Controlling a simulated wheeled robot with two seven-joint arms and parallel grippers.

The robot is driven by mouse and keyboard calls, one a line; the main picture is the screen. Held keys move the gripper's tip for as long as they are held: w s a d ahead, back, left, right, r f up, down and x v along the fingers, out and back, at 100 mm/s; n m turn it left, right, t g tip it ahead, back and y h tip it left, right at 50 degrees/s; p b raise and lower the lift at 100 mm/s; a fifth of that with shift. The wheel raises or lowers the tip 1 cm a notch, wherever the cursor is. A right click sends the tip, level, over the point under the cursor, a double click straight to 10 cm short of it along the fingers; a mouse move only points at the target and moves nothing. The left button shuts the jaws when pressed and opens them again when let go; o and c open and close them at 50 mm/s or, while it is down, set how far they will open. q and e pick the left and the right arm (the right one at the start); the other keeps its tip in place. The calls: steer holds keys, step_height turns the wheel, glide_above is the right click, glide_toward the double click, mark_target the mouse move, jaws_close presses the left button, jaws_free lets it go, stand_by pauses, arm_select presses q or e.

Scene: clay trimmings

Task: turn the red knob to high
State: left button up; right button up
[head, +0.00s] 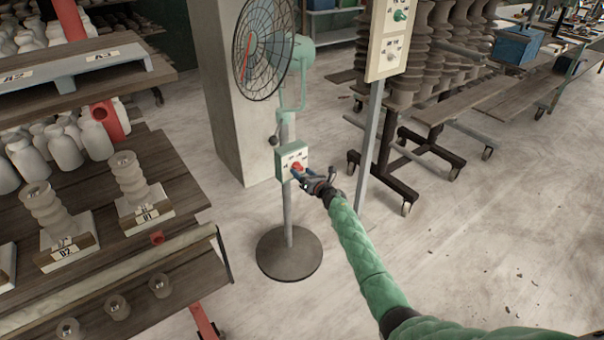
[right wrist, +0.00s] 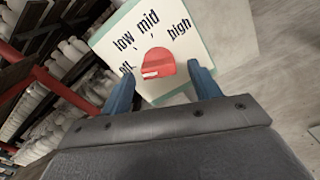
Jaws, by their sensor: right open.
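The red knob (right wrist: 159,62) sits on a pale panel (right wrist: 112,42) printed "low", "mid" and "high", with a partly hidden label at the left that seems to read "off". A white mark shows on the knob's lower left part. In the head view the knob (head: 297,167) is on the green control box (head: 283,171) of a standing fan (head: 265,45). My right gripper (right wrist: 160,70) is open, its blue fingertips on either side of the knob with gaps visible. It also shows in the head view (head: 303,174) at the box. My left gripper is out of view.
A post to the right carries another panel (head: 385,45) with a green knob. The fan's round base (head: 289,255) stands on the floor. Shelves with white bottles and insulators (head: 130,180) are at the left.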

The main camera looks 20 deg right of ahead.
steer(key=shift+w+a, duration=0.15)
steer(key=shift+w, duration=0.1)
steer(key=c, duration=1)
